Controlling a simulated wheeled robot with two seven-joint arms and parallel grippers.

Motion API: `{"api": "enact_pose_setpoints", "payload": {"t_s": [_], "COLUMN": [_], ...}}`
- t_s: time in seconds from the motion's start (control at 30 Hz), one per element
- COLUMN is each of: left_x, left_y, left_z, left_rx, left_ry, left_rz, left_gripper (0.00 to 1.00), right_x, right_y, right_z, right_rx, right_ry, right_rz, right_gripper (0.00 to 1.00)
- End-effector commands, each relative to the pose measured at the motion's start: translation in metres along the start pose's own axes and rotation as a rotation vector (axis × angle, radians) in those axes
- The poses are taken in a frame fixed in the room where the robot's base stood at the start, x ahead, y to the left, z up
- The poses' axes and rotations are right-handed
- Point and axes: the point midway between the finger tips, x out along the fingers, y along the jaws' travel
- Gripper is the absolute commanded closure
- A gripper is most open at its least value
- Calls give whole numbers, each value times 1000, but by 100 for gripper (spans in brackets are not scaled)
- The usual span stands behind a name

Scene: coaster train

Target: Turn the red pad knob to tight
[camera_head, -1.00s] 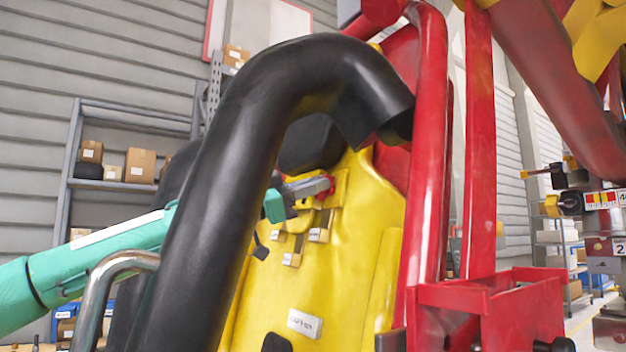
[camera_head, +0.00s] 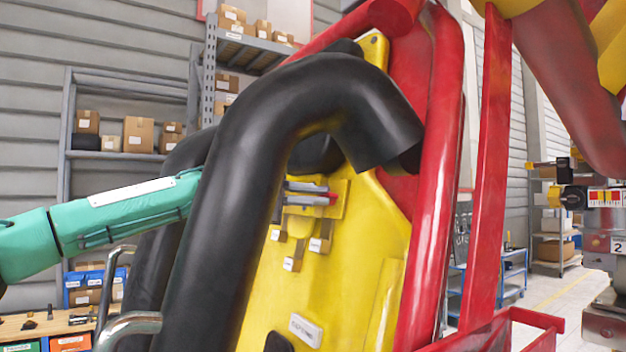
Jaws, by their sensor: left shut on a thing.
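The yellow seat back (camera_head: 345,260) stands tilted in the middle of the view. My left arm reaches in from the left and passes behind the thick black padded bar, which hides its wrist. The grey fingers of my left gripper (camera_head: 312,193) show past the bar, in front of a yellow block on the upper seat back. They are shut on a small red part at their tips, which appears to be the red pad knob (camera_head: 333,198). The fingers hide most of it, so its turn position cannot be read. My right gripper is not in view.
The black padded bar (camera_head: 225,200) arches in front of the seat. Red frame tubes (camera_head: 437,170) stand to its right. A machine with a black-and-yellow knob (camera_head: 572,197) and a coloured scale (camera_head: 605,197) is at the far right. Shelves with boxes (camera_head: 138,134) stand behind.

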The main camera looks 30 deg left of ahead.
Motion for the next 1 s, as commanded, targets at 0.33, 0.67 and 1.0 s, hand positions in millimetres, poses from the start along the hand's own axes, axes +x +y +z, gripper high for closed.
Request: {"api": "enact_pose_setpoints", "payload": {"t_s": [0.33,0.67,1.0], "left_x": [0,0,0], "left_y": [-2,0,0], "left_z": [0,0,0], "left_rx": [140,176,176], "left_ry": [-1,-1,-1], "left_rz": [103,128,129], "left_gripper": [100,100,84], "right_x": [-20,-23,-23], "right_y": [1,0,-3], "right_z": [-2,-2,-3], "right_rx": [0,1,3], "right_ry": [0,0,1], "right_rz": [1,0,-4], "right_gripper": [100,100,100]}}
